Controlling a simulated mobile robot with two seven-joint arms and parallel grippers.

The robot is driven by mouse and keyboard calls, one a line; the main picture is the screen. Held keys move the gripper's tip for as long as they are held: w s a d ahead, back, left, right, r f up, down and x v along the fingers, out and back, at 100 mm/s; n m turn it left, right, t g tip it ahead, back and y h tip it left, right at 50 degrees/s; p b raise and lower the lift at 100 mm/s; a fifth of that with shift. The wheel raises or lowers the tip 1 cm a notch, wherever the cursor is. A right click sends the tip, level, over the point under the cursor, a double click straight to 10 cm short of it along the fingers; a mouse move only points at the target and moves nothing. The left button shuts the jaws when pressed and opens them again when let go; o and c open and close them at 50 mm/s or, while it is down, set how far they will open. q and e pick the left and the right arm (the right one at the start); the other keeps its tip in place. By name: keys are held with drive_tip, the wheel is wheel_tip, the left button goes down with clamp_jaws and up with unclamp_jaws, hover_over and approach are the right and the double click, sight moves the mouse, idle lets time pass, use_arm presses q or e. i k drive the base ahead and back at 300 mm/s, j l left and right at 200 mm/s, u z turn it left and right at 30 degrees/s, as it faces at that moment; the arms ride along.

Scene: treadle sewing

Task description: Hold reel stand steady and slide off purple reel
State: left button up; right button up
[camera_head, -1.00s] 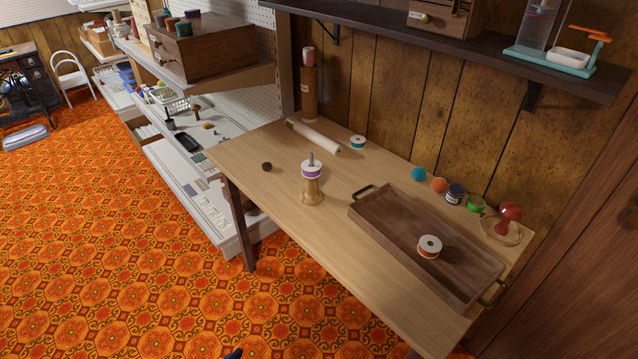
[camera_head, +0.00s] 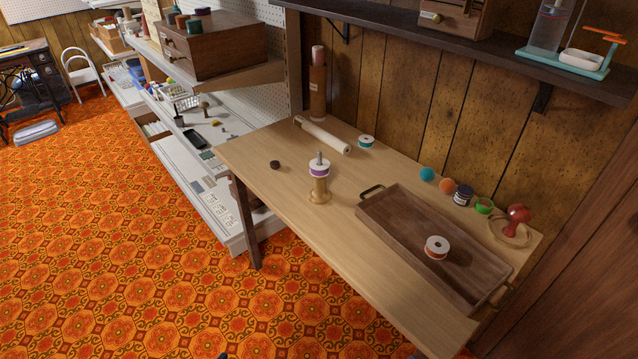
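The reel stand (camera_head: 319,190) stands upright on the wooden table, a turned wooden base with a grey post tip showing on top. The purple reel (camera_head: 319,170), white-flanged with a purple band, sits on the stand around its post. Neither of my grippers can be made out near the stand. Only a small dark shape shows at the bottom edge of the view, and I cannot tell what it is.
A dark cap (camera_head: 275,165), a white roll (camera_head: 322,135) and a teal reel (camera_head: 366,142) are nearby. The table's (camera_head: 300,220) front-left part is clear. A shelf (camera_head: 400,30) overhangs the back.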

sight(315, 170)
drive_tip(key=j+z, duration=0.2)
drive_tip(key=z, duration=0.6)
drive_tip(key=j+z, duration=0.3)
drive_tip(key=j, duration=0.2)
drive_tip(key=j+z, duration=0.35)
drive_tip(key=j, duration=0.2)
drive_tip(key=j+z, duration=0.1)
drive_tip(key=j, duration=0.45)
drive_tip(key=k+j+z, duration=0.1)
drive_tip(key=j, duration=0.4)
